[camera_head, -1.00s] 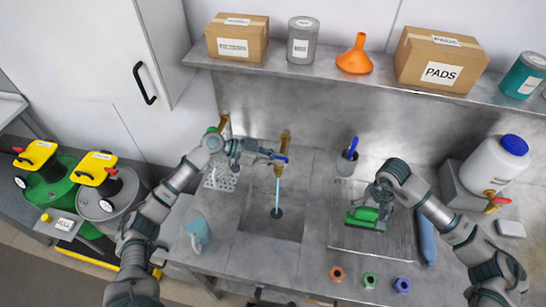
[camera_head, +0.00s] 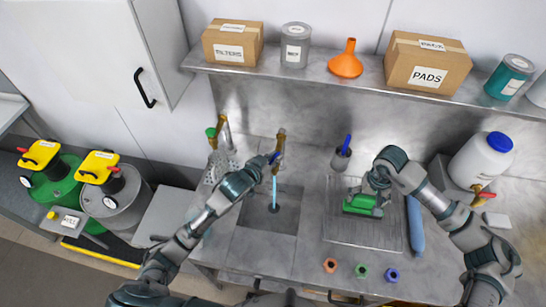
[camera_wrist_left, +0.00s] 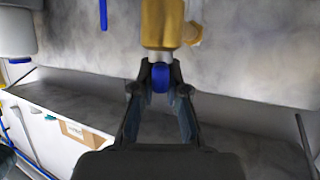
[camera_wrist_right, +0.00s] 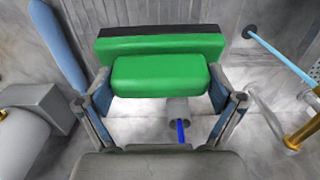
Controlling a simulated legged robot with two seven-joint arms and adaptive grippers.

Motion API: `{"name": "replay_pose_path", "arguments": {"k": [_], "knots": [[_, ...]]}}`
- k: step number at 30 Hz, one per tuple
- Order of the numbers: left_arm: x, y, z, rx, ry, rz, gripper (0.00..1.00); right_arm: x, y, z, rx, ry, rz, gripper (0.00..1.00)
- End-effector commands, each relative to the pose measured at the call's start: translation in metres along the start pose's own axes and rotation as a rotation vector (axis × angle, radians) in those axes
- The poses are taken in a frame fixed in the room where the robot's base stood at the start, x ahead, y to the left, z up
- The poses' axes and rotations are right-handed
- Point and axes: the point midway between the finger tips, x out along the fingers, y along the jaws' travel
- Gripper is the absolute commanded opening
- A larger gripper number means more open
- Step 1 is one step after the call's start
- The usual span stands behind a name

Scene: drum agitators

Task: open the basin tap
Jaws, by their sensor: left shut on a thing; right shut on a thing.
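The basin tap (camera_head: 281,140) is a brass fitting on the back wall above the sunken basin (camera_head: 257,222). A light-blue stream of water (camera_head: 274,190) runs from it down to the drain. My left gripper (camera_wrist_left: 160,72) is shut on the tap's blue handle (camera_wrist_left: 160,78), below the brass body (camera_wrist_left: 163,22) in the left wrist view. My right gripper (camera_wrist_right: 160,88) is shut on a green block-shaped tool (camera_wrist_right: 160,75) with a dark edge. In the head view this green tool (camera_head: 361,204) is at the ribbed drainboard.
Coloured nuts (camera_head: 361,270) lie along the front edge.

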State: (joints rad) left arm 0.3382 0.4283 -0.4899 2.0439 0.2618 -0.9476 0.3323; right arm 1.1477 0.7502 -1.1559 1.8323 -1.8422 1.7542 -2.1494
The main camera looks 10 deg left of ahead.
Motion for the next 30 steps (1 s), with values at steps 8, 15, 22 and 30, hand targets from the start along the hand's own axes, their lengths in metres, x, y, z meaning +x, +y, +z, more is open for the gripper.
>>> {"name": "replay_pose_path", "arguments": {"k": [8,15,22,30], "knots": [[0.0005,0.0005,-0.0015,-0.092,0.005,-0.203,0.00,-0.0005,-0.0016,-0.0005,0.000,0.000,0.001,0.37],[0.0006,-0.0019,-0.0008,-0.138,0.003,-0.323,0.00,-0.0007,-0.0026,-0.0006,0.000,0.000,0.002,0.37],[0.0006,-0.0028,-0.0005,-0.159,0.002,-0.379,0.00,-0.0006,-0.0024,-0.0008,0.000,0.000,0.002,0.37],[0.0007,-0.0034,-0.0002,-0.162,0.002,-0.393,0.00,-0.0005,-0.0023,-0.0008,0.000,0.000,0.002,0.37]]}}
